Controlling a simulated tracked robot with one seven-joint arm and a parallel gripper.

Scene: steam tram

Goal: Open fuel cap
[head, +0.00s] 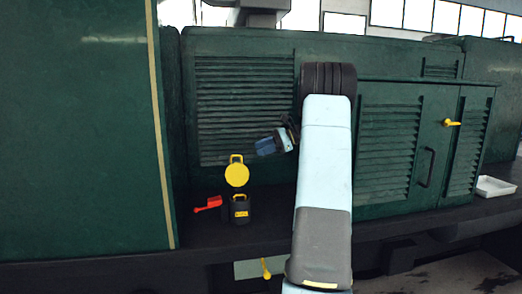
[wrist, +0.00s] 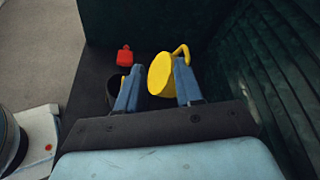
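The yellow round fuel cap (head: 237,174) stands raised, its disc upright above the black fuel filler (head: 240,209) on the dark ledge. A yellow handle loop shows at its top. In the wrist view, the cap (wrist: 160,76) appears between and beyond my fingers, with its handle partly behind the right finger. The filler's dark opening (wrist: 121,84) is partly hidden by the left finger. My gripper (head: 264,147) is above and right of the cap in the head view, apart from it. Its blue fingers (wrist: 157,67) are spread and hold nothing.
A red scoop-like or brush-like tool (head: 208,204) lies left of the filler. The green louvred wall (head: 240,95) rises behind the ledge (head: 270,225). A yellow handle (head: 451,123) sits on the right cabinet, a white tray (head: 494,187) farther right. A yellow lever (head: 266,268) hangs below.

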